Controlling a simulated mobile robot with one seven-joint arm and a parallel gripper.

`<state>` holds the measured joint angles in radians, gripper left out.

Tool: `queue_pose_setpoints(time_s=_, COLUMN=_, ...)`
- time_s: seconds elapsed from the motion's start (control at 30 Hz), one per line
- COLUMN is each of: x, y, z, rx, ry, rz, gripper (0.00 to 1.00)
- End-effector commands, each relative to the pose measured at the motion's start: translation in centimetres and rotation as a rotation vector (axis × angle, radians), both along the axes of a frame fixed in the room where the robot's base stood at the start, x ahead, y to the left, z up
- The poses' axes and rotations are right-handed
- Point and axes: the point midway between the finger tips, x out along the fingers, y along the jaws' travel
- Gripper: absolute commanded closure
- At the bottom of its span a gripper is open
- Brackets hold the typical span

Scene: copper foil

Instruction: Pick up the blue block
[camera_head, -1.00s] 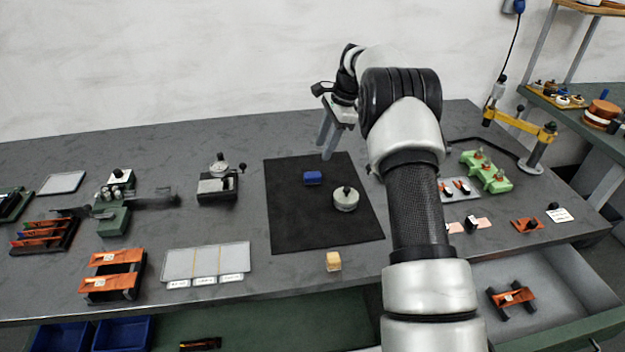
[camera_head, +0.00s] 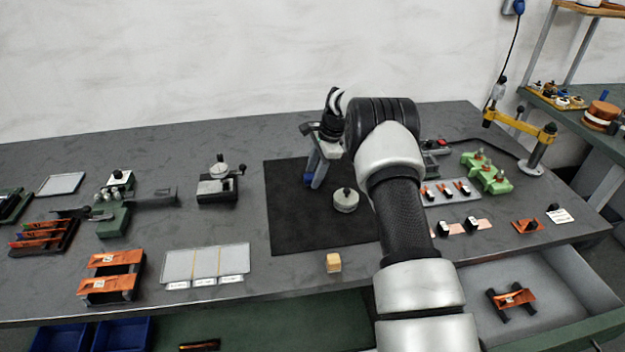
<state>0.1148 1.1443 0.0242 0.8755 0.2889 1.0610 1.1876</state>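The blue block (camera_head: 307,179) sits on the black mat (camera_head: 300,230), left of the round metal weight. In the head view only a small part of it shows, at the left of my fingertips; the fingers hide the rest. My gripper (camera_head: 315,181) points down with its fingertips at the block, near mat height. I cannot tell whether the fingers are apart around the block or closed on it.
A yellow wooden block (camera_head: 333,262) lies just off the mat's front edge. A device with a dial (camera_head: 217,185) stands left of the mat. The mat's front is clear.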

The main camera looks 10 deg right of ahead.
Motion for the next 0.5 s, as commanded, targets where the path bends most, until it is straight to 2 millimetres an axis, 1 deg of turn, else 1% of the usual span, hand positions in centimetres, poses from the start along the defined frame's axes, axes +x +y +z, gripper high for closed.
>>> queue_pose_setpoints(time_s=0.07, x=0.01, y=-0.02, z=0.06, rx=0.0, ry=0.0, rz=0.0, gripper=0.61)
queue_pose_setpoints(time_s=0.1, x=0.01, y=-0.02, z=0.05, rx=0.0, ry=0.0, rz=0.0, gripper=0.65)
queue_pose_setpoints(time_s=0.17, x=0.0, y=-0.03, z=0.05, rx=0.0, ry=0.0, rz=0.0, gripper=0.75)
queue_pose_setpoints(time_s=0.2, x=0.0, y=-0.03, z=0.05, rx=0.0, ry=0.0, rz=0.0, gripper=0.82)
queue_pose_setpoints(time_s=0.3, x=-0.01, y=-0.04, z=0.04, rx=0.0, ry=0.0, rz=0.0, gripper=0.96)
queue_pose_setpoints(time_s=0.5, x=-0.02, y=-0.06, z=0.06, rx=0.0, ry=0.001, rz=0.0, gripper=0.96)
